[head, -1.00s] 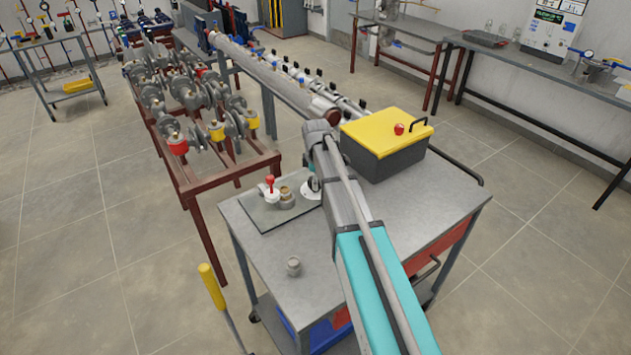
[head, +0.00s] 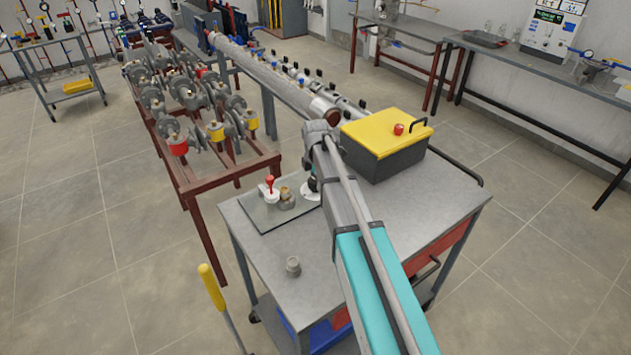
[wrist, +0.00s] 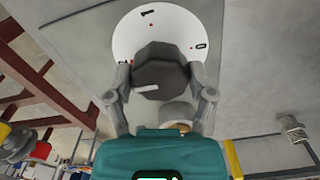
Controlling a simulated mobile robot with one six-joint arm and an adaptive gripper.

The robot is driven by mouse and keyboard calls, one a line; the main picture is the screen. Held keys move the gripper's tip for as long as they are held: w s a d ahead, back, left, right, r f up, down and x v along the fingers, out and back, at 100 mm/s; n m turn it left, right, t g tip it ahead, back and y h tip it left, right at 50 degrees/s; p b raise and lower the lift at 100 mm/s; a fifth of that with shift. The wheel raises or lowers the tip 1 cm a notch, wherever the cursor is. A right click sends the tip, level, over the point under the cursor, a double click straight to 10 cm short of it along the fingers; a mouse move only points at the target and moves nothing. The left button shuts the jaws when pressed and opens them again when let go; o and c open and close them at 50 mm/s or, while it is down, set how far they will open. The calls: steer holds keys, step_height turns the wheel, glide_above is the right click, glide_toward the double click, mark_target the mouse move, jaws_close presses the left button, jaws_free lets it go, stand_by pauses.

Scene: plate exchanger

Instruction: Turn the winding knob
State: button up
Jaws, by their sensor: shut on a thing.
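The winding knob (wrist: 160,72) is dark and many-sided, with a pale mark on its side. It stands in front of a round white dial (wrist: 185,22) with black marks and small red dots. My gripper (wrist: 160,80) has one finger on each side of the knob and is shut on it. In the head view my arm hides the knob and most of the gripper. The edge of the white dial (head: 309,192) shows there beside my arm, on a grey plate (head: 262,219) on the cart.
A red-handled valve (head: 270,185) and a brass fitting (head: 287,197) stand on the plate, left of my arm. A small metal fitting (head: 293,266) stands nearer on the cart top (head: 400,250). A yellow-lidded toolbox (head: 385,145) stands close on the right.

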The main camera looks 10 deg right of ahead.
steer(key=shift+s+a, duration=0.15)
steer(key=shift+a, duration=0.05)
steer(key=o, duration=1)
steer(key=shift+o, duration=0.5)
steer(key=shift+d+r, duration=0.1)
